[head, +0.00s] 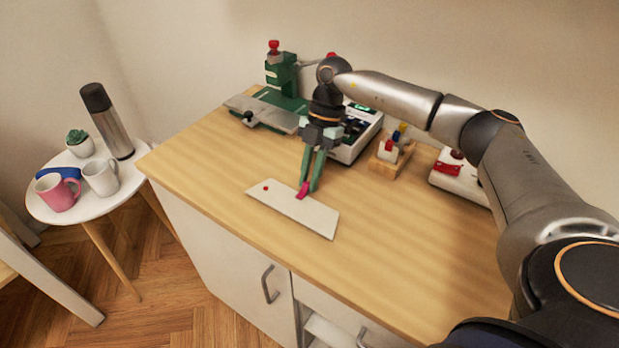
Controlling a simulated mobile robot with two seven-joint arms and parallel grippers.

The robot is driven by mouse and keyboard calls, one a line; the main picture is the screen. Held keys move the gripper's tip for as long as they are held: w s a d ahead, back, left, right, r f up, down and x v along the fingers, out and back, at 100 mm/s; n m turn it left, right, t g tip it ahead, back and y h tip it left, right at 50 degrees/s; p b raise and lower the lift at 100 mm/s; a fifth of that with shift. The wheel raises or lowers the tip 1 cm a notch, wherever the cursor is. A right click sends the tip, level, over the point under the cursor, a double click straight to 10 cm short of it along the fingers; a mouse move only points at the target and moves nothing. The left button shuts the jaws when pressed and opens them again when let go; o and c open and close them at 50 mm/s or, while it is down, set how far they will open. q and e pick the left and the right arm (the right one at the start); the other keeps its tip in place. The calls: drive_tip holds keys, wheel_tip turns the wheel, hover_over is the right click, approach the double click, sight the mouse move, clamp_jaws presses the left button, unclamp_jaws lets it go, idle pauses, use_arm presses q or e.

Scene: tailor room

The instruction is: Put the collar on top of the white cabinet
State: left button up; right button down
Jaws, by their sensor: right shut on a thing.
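My right gripper (308,189) reaches down over the wooden top of the white cabinet (225,250). The white piece lies on or just above the wooden top; I cannot tell which. I cannot tell whether the collar is the pink piece or both pieces together. My left gripper is not in view.
A green device (283,75), a white machine with a display (352,133), a wooden holder (391,157) and a white box with red (459,178) line the back. The front right of the top is clear. A side table (90,208) holds mugs and a flask (108,122).

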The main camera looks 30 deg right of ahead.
drive_tip(key=shift+f, duration=0.25)
drive_tip(key=c, duration=0.8)
unclamp_jaws()
drive_tip(key=shift+c, duration=0.2)
drive_tip(key=shift+w+d+r, duration=0.1)
drive_tip(key=shift+r, duration=0.3)
drive_tip(key=p+v, duration=0.1)
drive_tip(key=v, duration=1)
drive_tip(key=shift+r, duration=0.2)
